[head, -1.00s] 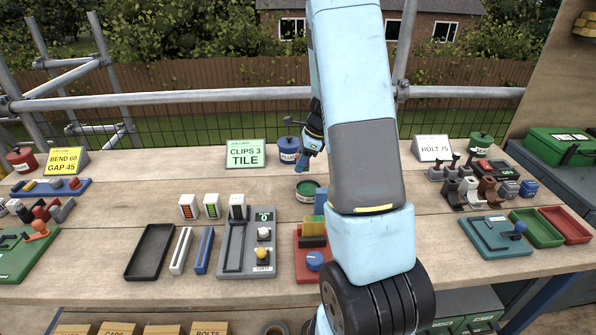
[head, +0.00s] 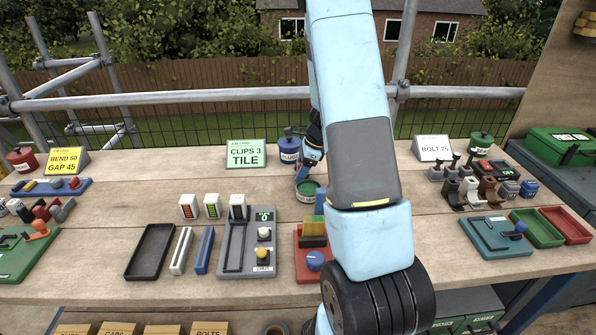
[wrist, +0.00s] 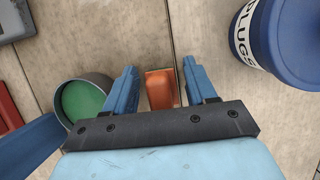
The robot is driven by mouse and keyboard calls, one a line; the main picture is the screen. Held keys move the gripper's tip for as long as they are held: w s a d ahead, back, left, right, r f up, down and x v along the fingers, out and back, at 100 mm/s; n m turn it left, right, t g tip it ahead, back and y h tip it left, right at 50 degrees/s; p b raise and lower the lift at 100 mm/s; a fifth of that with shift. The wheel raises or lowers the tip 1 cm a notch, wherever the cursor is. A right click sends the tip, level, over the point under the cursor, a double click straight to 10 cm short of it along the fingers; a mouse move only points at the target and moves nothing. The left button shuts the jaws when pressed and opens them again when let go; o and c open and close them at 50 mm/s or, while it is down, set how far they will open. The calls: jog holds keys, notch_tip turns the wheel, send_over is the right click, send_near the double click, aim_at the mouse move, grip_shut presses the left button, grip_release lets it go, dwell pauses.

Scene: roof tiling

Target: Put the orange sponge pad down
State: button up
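The orange sponge pad (wrist: 160,90) is between the two blue fingers of my gripper (wrist: 162,84) in the wrist view. A narrow gap shows on each side of it, so the fingers are open around the pad. The pad appears to rest on the wooden bench, though its lower part is hidden behind the gripper body. In the head view my gripper (head: 309,163) is low over the bench, just behind a round green tin (head: 307,191).
The green tin (wrist: 84,101) is close left of my fingers in the wrist view. The blue PLUGS tub (head: 289,150) stands behind my gripper. A red block holder (head: 312,264) is in front. Bare bench lies left of the tin.

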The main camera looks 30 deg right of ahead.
jog(key=v, duration=1.2)
jog(key=s+a+r+n, duration=0.4)
jog(key=a+r+n, duration=0.15)
jog(key=r, duration=0.25)
jog(key=s+a+r+n+t+h, duration=0.1)
jog(key=s+a+r+n, duration=0.3)
jog(key=s, duration=0.3)
jog(key=s+a+r+n+t+h, duration=0.1)
jog(key=s+a+r+n, duration=0.3)
jog(key=s+n, duration=0.3)
jog(key=s+a+r+n+t+h, duration=0.2)
jog(key=s+a+r+n, duration=0.2)
jog(key=s, duration=0.5)
jog(key=shift+a+r+n, duration=0.3)
jog(key=shift+r+n, duration=0.15)
jog(key=shift+n, duration=0.6)
jog(key=shift+s, duration=0.3)
